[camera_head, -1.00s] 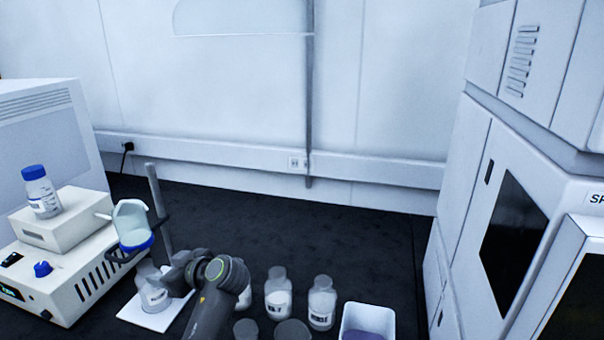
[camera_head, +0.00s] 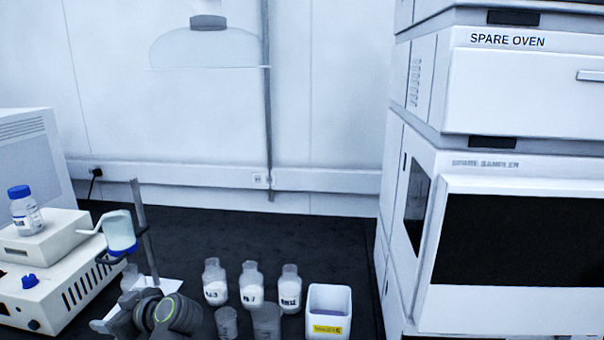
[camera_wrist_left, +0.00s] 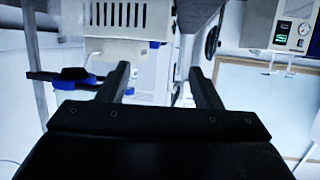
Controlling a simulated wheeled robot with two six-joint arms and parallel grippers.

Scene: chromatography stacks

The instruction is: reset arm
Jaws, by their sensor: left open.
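My left gripper (camera_head: 108,322) is low at the left of the head view, with its arm joint beside it. In the left wrist view its two dark fingers (camera_wrist_left: 163,82) are apart with nothing between them. It is in front of the retort stand's white base (camera_head: 168,286) and a clear bottle (camera_head: 131,277), which it partly hides. Whether it touches either cannot be told. My right gripper is not in view.
A blue-rimmed funnel vessel (camera_head: 120,232) hangs on the stand's rod (camera_head: 145,235). A blue-capped bottle (camera_head: 25,211) stands on a white instrument (camera_head: 60,285). Several labelled bottles (camera_head: 251,289) and a white bin (camera_head: 329,310) are to the right. The dark bench (camera_head: 300,240) behind them is clear.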

